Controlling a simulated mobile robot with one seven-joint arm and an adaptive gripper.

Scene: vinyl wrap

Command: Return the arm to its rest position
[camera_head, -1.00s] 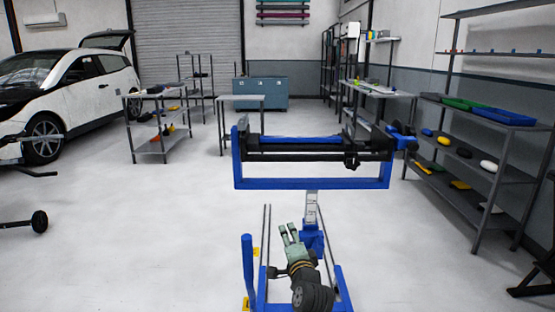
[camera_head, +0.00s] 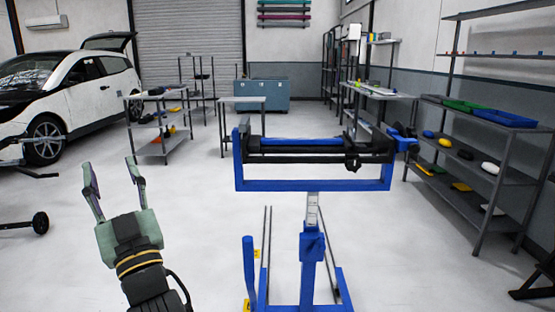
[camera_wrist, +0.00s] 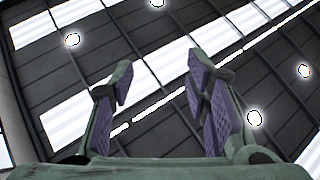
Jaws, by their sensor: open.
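My gripper (camera_head: 111,177) is at the lower left in the head view, raised, with its two fingers spread and nothing between them. It is left of the blue stand and apart from it. In the wrist view my gripper (camera_wrist: 160,88) shows two green fingers with purple pads, apart and empty, against the ceiling. The wrist camera faces upward toward the roof panels and lights (camera_wrist: 255,117).
A blue stand with a black roller bar (camera_head: 315,184) stands in front, right of my gripper. A white car (camera_head: 85,95) is at the left, with a wheeled item (camera_head: 40,222) nearer. Shelves (camera_head: 480,175) line the right. Open floor (camera_head: 205,200) lies between.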

